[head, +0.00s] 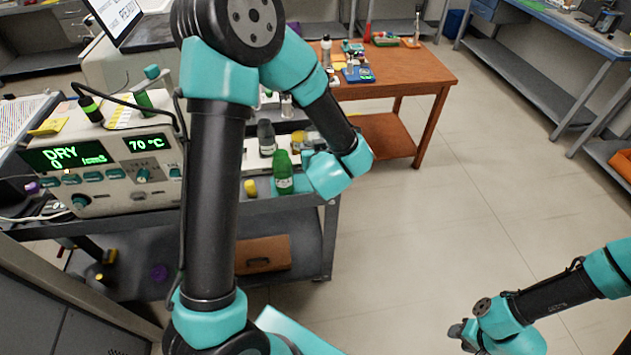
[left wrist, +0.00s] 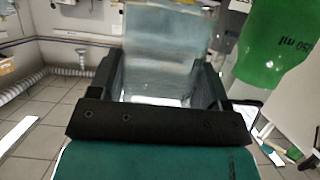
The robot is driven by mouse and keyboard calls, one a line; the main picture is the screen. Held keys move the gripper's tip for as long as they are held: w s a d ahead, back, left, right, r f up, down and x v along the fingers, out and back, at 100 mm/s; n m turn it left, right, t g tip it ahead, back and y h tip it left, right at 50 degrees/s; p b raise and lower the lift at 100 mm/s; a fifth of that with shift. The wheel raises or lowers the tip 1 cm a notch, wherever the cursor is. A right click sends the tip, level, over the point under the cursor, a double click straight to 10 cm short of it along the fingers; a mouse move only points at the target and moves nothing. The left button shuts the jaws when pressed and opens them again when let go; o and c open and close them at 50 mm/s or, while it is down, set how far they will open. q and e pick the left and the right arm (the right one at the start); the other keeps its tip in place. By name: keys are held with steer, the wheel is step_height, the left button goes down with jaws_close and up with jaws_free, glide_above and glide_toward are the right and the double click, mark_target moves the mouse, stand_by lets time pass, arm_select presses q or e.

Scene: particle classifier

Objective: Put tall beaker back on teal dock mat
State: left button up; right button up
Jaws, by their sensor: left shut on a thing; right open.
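In the left wrist view a clear, pale tall beaker (left wrist: 162,45) stands between the black fingers of my left gripper (left wrist: 160,85), which is shut on it. I cannot clearly make out the teal dock mat; teal near the left wrist blends with my arm. My right gripper (head: 462,330) is open and empty, low at the right over the floor.
A green bottle (head: 283,172) stands close to my left wrist; a large green 250 ml vessel (left wrist: 275,45) is close at the right in the left wrist view. A dark bottle (head: 266,138) and yellow cap (head: 250,187) are nearby. The DRY instrument (head: 105,190) stands left.

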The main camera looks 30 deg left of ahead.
arm_select(q)
steer(key=shift+f, duration=2.85)
steer(key=shift+f, duration=2.05)
steer(key=shift+f, duration=0.15)
steer(key=o, duration=0.8)
steer(key=shift+o, duration=0.2)
steer(key=shift+r, duration=0.2)
steer(key=v, duration=1.2)
